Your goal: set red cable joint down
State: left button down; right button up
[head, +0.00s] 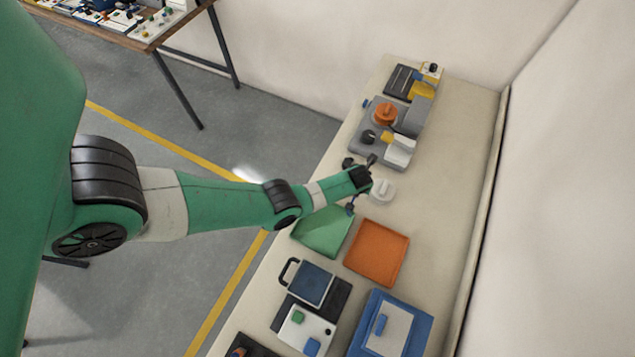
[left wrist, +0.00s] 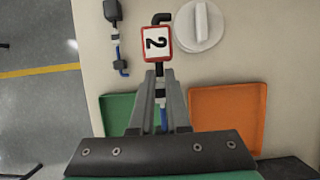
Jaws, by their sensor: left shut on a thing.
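My left gripper (head: 364,180) is over the bench just left of a white disc. In the left wrist view the gripper (left wrist: 160,78) is shut on the red cable joint (left wrist: 157,40), which has a red-framed white tag marked 2, a black bent end and a blue lower part between the fingers. Whether the joint touches the bench is unclear. A second cable joint, dark with a blue section (left wrist: 117,42), lies on the bench to the left. A green tray (head: 322,232) and an orange tray (head: 377,252) lie below the gripper in the picture. My right gripper is out of view.
The white disc with a raised bar (left wrist: 200,25) is close right of the held joint. A grey device with an orange knob (head: 385,113) stands farther up the bench (head: 455,165). A blue tray (head: 420,335) lies at the near end. Bench to the right is clear.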

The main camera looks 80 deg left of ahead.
pick_arm(q)
jog(key=shift+s, duration=0.2)
jog(key=s+d+f, duration=0.4)
jog(key=s, duration=0.4)
jog(key=b, duration=0.4)
send_over(326, 220)
jog(key=f, duration=0.5)
jog(key=shift+w+d, duration=0.1)
jog(key=shift+d, duration=0.25)
jog(key=shift+s+d+f, duration=0.1)
jog(key=shift+s, duration=0.1)
jog(key=f+b, duration=0.2)
jog(key=f, duration=0.1)
jog(key=shift+s+d+f+b, duration=0.1)
jog(key=shift+s+d+b, duration=0.05)
jog(key=shift+s+b, duration=0.25)
jog(key=shift+f, duration=0.35)
